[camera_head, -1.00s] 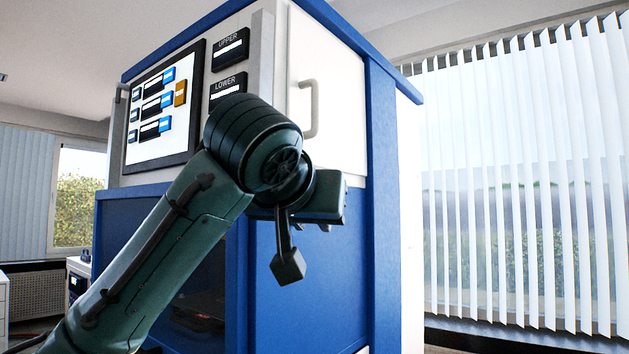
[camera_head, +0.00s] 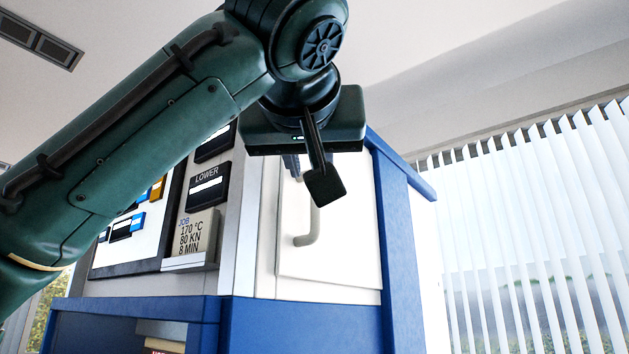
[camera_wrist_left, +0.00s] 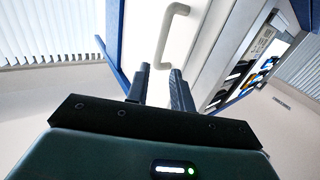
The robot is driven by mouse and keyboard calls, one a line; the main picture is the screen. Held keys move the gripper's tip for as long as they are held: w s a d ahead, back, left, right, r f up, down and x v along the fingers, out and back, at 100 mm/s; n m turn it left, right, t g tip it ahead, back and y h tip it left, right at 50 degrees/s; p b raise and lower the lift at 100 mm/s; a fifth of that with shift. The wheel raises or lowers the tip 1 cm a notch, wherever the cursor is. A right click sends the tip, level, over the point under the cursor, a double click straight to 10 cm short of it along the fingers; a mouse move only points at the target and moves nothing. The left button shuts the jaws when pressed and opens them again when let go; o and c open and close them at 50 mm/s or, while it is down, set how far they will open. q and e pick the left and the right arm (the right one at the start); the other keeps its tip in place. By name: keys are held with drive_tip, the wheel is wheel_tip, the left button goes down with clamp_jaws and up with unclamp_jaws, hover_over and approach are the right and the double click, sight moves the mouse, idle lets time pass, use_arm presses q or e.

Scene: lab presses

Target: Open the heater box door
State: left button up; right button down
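The heater box door (camera_head: 350,225) is a white panel on the right part of the blue-framed press, and it looks shut. Its pale vertical bar handle (camera_head: 308,238) shows its lower part in the head view; my left gripper hides the upper part. My left gripper (camera_head: 295,168) is in front of the door near the handle. In the left wrist view its two dark fingers (camera_wrist_left: 160,70) are apart and empty. The handle (camera_wrist_left: 168,35) shows just beyond and between the fingertips there; whether they touch it I cannot tell. My right gripper is not in view.
Left of the door is a control panel (camera_head: 165,225) with blue and orange buttons, and a job label (camera_head: 190,238) reads 170 °C, 80 KN, 8 MIN. A blue ledge (camera_head: 300,310) lies below the door. Window blinds (camera_head: 540,240) are at right.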

use_arm(q)
drive_tip(key=w+p, duration=0.2)
drive_tip(key=w, duration=0.6)
drive_tip(key=shift+w+d, duration=0.15)
clamp_jaws()
